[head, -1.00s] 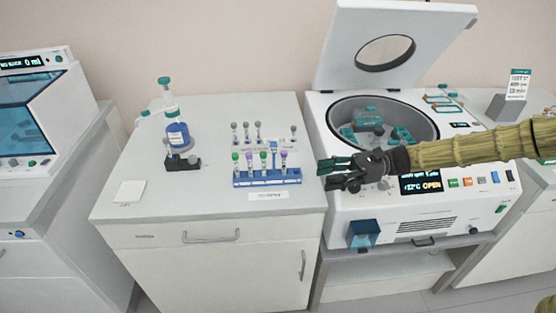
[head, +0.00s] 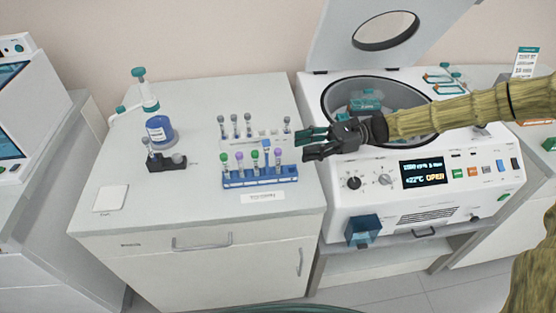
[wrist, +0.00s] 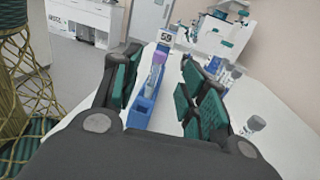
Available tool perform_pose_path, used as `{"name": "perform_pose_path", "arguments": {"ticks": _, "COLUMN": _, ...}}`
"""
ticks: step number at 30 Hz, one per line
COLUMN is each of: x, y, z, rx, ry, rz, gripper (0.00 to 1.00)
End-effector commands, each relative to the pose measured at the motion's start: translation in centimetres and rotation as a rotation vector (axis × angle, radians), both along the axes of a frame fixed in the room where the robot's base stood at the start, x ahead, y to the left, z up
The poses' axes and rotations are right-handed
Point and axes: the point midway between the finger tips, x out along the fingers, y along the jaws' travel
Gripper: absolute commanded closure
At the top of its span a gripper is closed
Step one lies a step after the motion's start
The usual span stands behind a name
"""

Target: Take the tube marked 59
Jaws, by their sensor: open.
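A blue rack (head: 262,180) holds several upright tubes with green and purple caps on the left bench. A purple-capped tube (head: 278,158) stands near its right end. A small tag (wrist: 166,37) in the wrist view seems to read 59, though the digits are small; I cannot tell which tube it belongs to. My gripper (head: 314,143) is open and empty, to the right of the rack and above it. In the wrist view the rack (wrist: 143,108) and a purple cap (wrist: 158,58) show between the open fingers (wrist: 160,75).
Grey-capped tubes (head: 248,122) stand in a row behind the blue rack. A centrifuge (head: 430,185) with its lid up stands right of the bench, under my arm. The bench front is clear.

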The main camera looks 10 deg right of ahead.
Motion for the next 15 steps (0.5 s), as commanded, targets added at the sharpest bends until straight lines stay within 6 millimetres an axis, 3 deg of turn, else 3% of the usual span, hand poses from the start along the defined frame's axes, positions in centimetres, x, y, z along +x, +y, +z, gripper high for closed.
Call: {"name": "perform_pose_path", "arguments": {"ticks": 15, "x": -0.9, "y": 4.3, "z": 0.6, "rx": 0.001, "ry": 0.001, "rz": -0.002, "gripper": 0.57}}
